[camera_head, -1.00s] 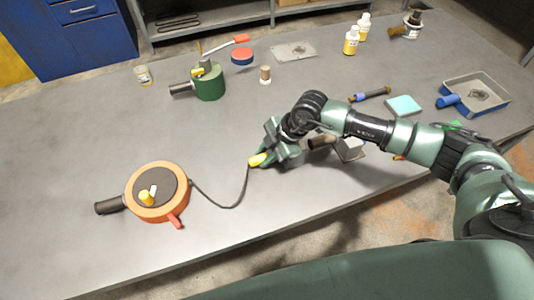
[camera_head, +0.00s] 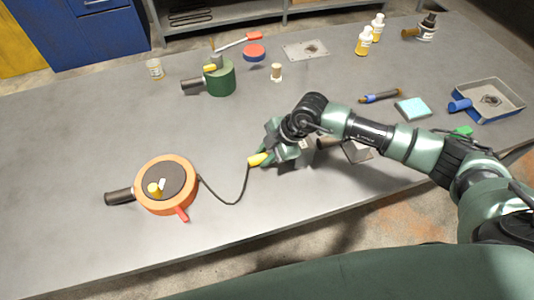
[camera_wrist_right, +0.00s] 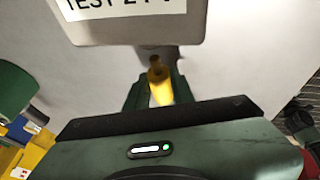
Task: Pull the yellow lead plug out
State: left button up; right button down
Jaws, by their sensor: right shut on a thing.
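The yellow lead plug (camera_head: 258,159) is held at the fingertips of my right gripper (camera_head: 268,156), above the table's middle. A dark lead runs from it to the round orange unit (camera_head: 148,205) on the left. In the right wrist view the yellow plug (camera_wrist_right: 160,85) sits between the two green fingers (camera_wrist_right: 158,92), which are shut on it. A pale box with a "TEST" label (camera_wrist_right: 130,20) lies just beyond the plug; a narrow gap seems to show between them. In the head view the grey box (camera_head: 357,150) is partly hidden behind my right arm. My left gripper is out of view.
A green round unit (camera_head: 220,80) stands at the back left. Bottles (camera_head: 364,42), a teal block (camera_head: 412,108) and a blue-rimmed tray (camera_head: 488,100) are to the right. The table's front left (camera_head: 90,250) is clear.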

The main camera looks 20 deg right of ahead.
aim_at(257, 159)
jog(key=shift+a, duration=0.1)
dwell(0.3)
jog(key=shift+a, duration=1)
notch_tip(257, 159, up, 7)
jog(key=p, duration=0.6)
jog(key=shift+r+p, duration=0.1)
jog(key=shift+p, duration=0.3)
jog(key=a, duration=0.3)
jog(key=shift+s, duration=0.1)
jog(key=shift+f, duration=0.2)
